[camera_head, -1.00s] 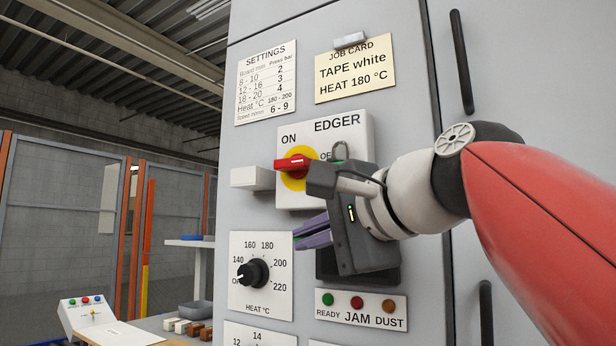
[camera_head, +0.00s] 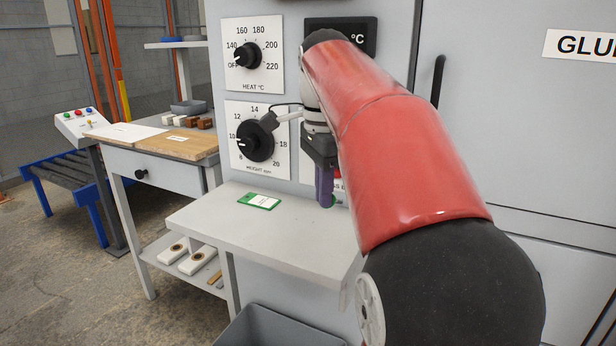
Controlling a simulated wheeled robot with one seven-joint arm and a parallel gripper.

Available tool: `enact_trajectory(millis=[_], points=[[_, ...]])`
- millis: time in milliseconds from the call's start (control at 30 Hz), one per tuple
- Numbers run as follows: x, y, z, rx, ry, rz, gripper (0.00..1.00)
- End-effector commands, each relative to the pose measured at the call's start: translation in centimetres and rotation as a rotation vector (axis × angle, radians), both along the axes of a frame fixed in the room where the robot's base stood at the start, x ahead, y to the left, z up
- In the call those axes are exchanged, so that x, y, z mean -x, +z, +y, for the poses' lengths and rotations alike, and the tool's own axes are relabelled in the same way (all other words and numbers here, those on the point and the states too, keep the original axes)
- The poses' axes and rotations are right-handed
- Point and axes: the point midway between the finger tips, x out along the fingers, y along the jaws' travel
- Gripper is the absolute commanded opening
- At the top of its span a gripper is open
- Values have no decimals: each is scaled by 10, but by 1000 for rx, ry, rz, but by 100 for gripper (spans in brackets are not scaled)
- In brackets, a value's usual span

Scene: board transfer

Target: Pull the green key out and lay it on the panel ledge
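My gripper (camera_head: 325,203) points down in front of the machine panel, above the right part of the panel ledge (camera_head: 290,232). Its purple fingers are together, with a small bit of green, the green key (camera_head: 327,204), showing at their tips. Most of the key is hidden by the fingers. The key is held a little above or beside the ledge surface; the exact gap cannot be told. The key switch is not in view.
A green-edged card (camera_head: 259,201) lies on the ledge's left part; the ledge front is clear. The height dial (camera_head: 256,141) and heat dial (camera_head: 247,56) are close left of my arm. A grey bin (camera_head: 275,328) stands below. A side table (camera_head: 165,165) is at left.

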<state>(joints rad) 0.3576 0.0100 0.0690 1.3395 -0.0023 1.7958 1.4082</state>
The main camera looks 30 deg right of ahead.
Motion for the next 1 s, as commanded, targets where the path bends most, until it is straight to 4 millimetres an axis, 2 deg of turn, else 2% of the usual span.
enact_trajectory(millis=[200,367,1000], points=[[-1,2,1,2,1,-2,0],[-1,-6,1,1,1,-2,0],[0,-64,1,1,2,-3,0]])
